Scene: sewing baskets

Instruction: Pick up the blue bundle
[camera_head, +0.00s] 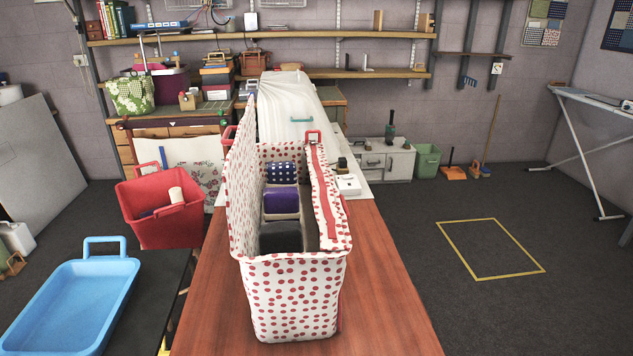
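A white sewing basket with red dots (291,290) stands open on the brown wooden table. Folded fabric bundles sit in a row inside it. The far one is a dark blue bundle with white dots (281,172). In front of it is a purple bundle (280,200), and nearest is a black bundle (280,237). The basket walls partly hide the bundles' lower parts. Neither of my grippers is in view.
The wooden table (390,310) has bare room on both sides of the basket. A blue tray (75,300) lies at the lower left, with a red bin (160,222) behind it. A white-draped object (288,105) stands behind the basket.

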